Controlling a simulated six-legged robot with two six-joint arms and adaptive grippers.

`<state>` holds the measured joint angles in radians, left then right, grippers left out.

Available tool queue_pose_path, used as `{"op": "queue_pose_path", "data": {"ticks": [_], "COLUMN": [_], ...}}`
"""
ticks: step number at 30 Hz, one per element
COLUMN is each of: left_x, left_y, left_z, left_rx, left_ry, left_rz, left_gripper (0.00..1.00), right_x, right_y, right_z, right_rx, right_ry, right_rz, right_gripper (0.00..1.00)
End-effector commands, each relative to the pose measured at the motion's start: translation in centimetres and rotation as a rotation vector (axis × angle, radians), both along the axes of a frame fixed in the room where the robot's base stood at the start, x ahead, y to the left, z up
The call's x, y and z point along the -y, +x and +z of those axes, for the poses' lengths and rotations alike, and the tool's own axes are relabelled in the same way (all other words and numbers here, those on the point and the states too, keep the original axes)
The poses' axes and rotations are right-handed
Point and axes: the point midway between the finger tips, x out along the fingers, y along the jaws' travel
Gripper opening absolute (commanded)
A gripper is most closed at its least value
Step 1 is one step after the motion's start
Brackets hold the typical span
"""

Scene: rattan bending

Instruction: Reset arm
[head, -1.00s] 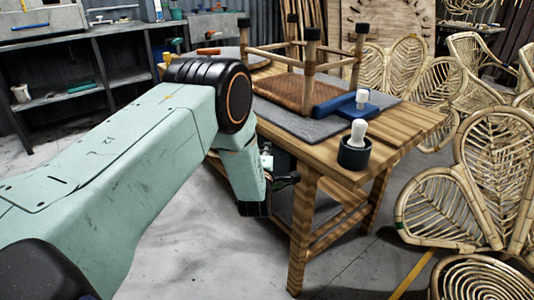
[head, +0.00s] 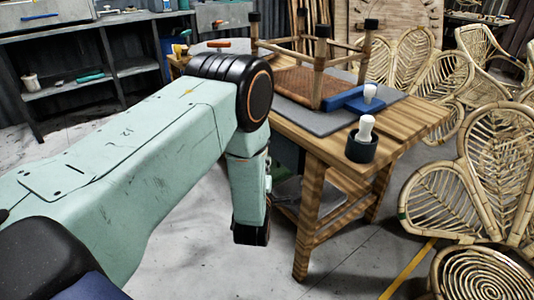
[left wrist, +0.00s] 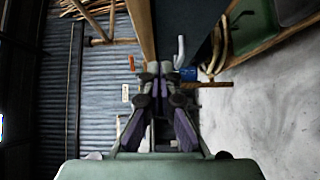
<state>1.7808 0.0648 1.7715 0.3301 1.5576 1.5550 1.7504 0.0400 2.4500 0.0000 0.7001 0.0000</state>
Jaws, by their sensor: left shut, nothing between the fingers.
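My left arm comes in from the left in the head view and bends down beside the wooden workbench (head: 405,122). Its gripper is mostly hidden behind the arm there. In the left wrist view the left gripper (left wrist: 159,68) shows with its fingers together and nothing between them. My right gripper is in neither view.
An upturned stool with a woven seat (head: 300,84) rests on a grey mat (head: 318,122) on the bench, beside a blue block (head: 340,98). A dark cup (head: 361,150) holds a white-handled tool. Rattan chairs (head: 520,165) stand right; grey shelving (head: 75,95) is back left.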

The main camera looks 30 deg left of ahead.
Motion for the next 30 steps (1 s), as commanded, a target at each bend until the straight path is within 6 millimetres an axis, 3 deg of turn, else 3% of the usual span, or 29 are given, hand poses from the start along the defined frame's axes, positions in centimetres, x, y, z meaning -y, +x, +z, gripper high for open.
{"op": "queue_pose_path", "data": {"ticks": [12, 14, 17, 20, 23, 26, 30], "left_x": [0.3, 0.4, 1.0, 2.1, 3.3, 4.8, 6.9], "left_y": [-1.0, -1.0, -2.0, -4.4, -8.1, -13.0, -21.6], "left_z": [-0.2, -0.8, -3.4, -6.9, -10.2, -13.0, -15.5], "left_rx": [-0.031, -0.086, -0.263, -0.489, -0.715, -0.932, -1.187], "left_ry": [0.05, 0.11, 0.252, 0.408, 0.561, 0.709, 0.884], "left_rz": [-0.002, -0.008, -0.056, -0.154, -0.295, -0.484, -0.814], "left_gripper": [0.0, 0.0, 0.0, 0.0, 0.0, 0.0, 0.0], "right_x": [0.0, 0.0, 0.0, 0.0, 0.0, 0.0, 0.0], "right_y": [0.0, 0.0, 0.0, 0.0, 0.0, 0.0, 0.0], "right_z": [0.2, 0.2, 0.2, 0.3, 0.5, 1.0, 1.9], "right_rx": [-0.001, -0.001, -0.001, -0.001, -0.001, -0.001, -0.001], "right_ry": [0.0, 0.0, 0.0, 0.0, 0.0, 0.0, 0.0], "right_rz": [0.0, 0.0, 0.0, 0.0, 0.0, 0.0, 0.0], "right_gripper": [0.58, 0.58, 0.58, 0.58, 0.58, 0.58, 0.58]}}
